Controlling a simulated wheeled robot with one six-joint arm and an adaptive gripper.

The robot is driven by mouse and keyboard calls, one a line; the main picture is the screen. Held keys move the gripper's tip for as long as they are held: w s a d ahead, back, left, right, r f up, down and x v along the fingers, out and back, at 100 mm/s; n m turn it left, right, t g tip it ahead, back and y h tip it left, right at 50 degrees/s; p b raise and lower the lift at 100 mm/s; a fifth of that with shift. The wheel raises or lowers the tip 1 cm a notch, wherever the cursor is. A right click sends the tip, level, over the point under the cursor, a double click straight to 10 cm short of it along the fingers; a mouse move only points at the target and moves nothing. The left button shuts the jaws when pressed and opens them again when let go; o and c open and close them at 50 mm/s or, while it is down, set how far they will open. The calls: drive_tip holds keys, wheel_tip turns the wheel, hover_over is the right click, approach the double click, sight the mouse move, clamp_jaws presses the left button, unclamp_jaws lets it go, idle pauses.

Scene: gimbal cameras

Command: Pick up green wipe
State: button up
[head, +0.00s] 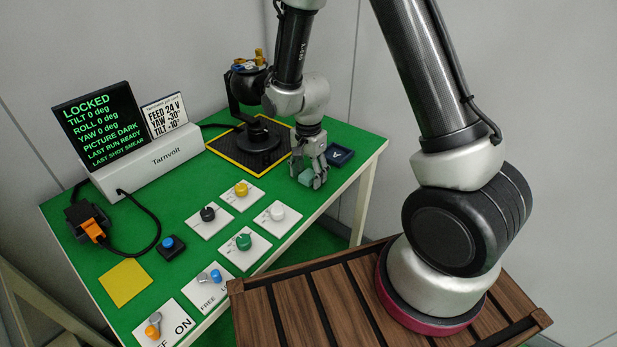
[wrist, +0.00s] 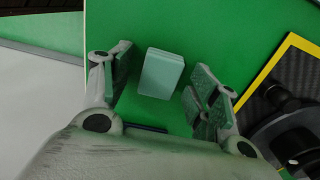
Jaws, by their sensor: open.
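The green wipe (wrist: 160,73) is a small pale green block on the green table top. In the wrist view it lies between the two open fingers of my gripper (wrist: 158,85), with a gap on each side. It is a little nearer the left finger. In the head view the wipe (head: 306,177) shows between the fingertips of my gripper (head: 313,178), which points down at the far right part of the table. The fingers partly hide it there.
A dark blue tray (head: 340,155) sits just right of my gripper. The gimbal camera (head: 250,85) stands on a yellow-edged black mat (head: 222,148) to the left. Knob plates, including a white knob (head: 277,212), lie nearer. The green table (head: 180,190) ends close to the right.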

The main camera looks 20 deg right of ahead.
sight(308, 174)
drive_tip(key=c, duration=0.9)
drive_tip(key=shift+r, duration=0.1)
wheel_tip(308, 174, up, 10)
drive_tip(key=shift+f, duration=0.1)
drive_tip(key=shift+o, duration=0.9)
drive_tip(key=shift+c, duration=1.4)
